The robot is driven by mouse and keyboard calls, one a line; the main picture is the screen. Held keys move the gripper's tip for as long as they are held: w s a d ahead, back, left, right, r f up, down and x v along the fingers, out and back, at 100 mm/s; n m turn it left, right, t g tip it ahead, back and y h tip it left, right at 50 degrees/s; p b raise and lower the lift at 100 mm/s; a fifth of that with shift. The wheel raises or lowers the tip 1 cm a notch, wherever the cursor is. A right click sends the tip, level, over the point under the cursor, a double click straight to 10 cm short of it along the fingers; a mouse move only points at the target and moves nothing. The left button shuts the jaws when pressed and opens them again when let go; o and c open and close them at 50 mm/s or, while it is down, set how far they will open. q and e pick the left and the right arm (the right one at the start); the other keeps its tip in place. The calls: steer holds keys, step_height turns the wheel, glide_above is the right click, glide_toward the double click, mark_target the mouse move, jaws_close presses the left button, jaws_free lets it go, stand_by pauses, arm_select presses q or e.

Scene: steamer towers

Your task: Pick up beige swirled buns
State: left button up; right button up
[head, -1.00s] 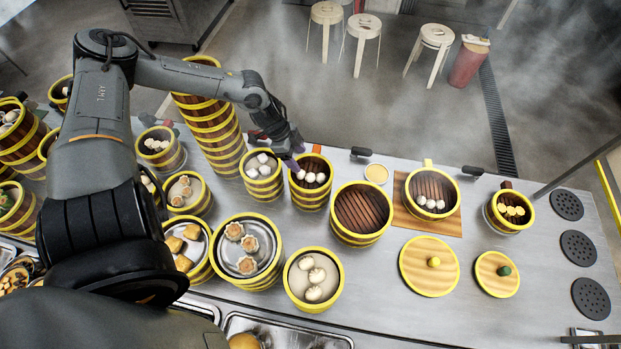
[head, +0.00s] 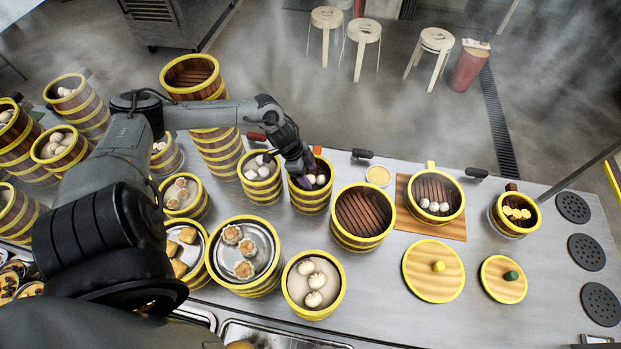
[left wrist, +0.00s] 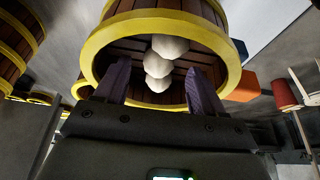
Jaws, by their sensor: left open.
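My left gripper (head: 301,174) is over the tall yellow-rimmed steamer (head: 309,200) in the middle of the counter. Pale round buns (head: 320,180) lie inside that steamer, partly hidden by the gripper. In the left wrist view the gripper (left wrist: 156,78) is open, with its purple fingers reaching past the steamer's rim (left wrist: 160,20). A short row of off-white buns (left wrist: 158,66) sits between and beyond the fingers. I cannot make out a swirl on them. Pale buns with swirled tops (head: 315,281) lie in a front steamer. My right gripper is not in view.
A steamer of white buns (head: 260,168) stands close on the left, and an empty slatted steamer (head: 363,212) close on the right. A tall steamer stack (head: 217,140) rises behind left. Wooden lids (head: 433,271) lie flat at right, with bare counter around them.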

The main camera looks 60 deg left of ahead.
arm_select(q)
steer(key=shift+w+f, duration=0.1)
steer(key=shift+f, duration=0.15)
steer(key=shift+f, duration=0.25)
stand_by(0.6)
steer(key=shift+c, duration=0.4)
jaws_close()
